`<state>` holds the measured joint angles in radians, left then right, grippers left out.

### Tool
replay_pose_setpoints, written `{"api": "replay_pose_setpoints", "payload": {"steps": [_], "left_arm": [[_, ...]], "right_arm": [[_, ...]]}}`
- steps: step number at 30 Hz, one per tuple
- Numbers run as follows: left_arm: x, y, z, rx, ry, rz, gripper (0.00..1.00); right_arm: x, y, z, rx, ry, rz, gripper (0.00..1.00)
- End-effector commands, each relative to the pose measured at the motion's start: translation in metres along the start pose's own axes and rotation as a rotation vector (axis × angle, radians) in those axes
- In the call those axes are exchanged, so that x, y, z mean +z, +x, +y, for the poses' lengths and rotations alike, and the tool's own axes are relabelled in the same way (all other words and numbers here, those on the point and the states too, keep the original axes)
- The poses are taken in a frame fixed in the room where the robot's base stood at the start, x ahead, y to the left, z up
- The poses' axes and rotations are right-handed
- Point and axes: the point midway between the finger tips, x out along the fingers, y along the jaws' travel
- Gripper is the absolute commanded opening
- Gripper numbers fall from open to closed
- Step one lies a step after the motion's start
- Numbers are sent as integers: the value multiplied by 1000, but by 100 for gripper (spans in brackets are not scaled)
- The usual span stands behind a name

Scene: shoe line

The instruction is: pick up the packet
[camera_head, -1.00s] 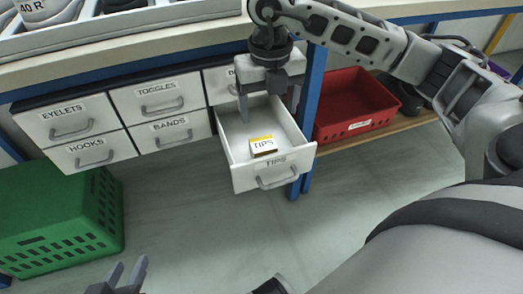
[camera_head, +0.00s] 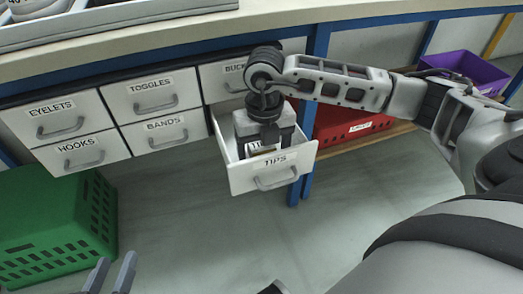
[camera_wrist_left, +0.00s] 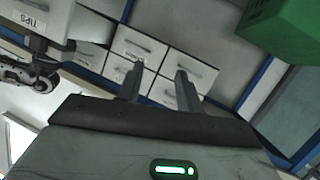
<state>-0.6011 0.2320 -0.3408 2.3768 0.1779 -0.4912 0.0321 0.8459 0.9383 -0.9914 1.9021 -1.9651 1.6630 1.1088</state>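The packet (camera_head: 256,146), a small box with a TIPS label, lies in the open TIPS drawer (camera_head: 272,177), mostly hidden behind my right gripper. My right gripper (camera_head: 264,148) reaches down into the drawer from above, its fingers apart on either side of the packet. I cannot tell whether they touch it. My left gripper (camera_head: 111,275) is at the bottom left of the head view, open and empty, well away from the drawer. Its two parted fingers also show in the left wrist view (camera_wrist_left: 158,88).
Closed drawers marked EYELETS, HOOKS, TOGGLES and BANDS (camera_head: 166,133) are left of the open one. A green crate (camera_head: 55,230) stands on the floor at left. A blue post (camera_head: 312,110) and red bin (camera_head: 350,122) are close on the right. A purple bin (camera_head: 465,68) is farther right.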

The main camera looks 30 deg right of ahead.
Motion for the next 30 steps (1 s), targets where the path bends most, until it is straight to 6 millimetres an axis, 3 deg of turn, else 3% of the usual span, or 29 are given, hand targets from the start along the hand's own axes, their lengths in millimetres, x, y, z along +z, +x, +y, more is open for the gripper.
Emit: {"api": "replay_pose_setpoints", "payload": {"steps": [4,9,10,20,30], "left_arm": [[0,-2,1,1,-2,-2,36],[1,-2,1,0,-2,-6,36],[2,-2,1,0,-2,-7,36],[4,0,0,-3,-2,-21,36],[8,2,-6,-28,-4,-96,36]], "right_arm": [[0,-1,0,0,0,0,76],[0,-1,0,0,0,-1,29],[0,-1,0,0,0,-1,26],[1,-8,0,1,0,-3,26],[1,-73,0,1,0,-5,26]]}}
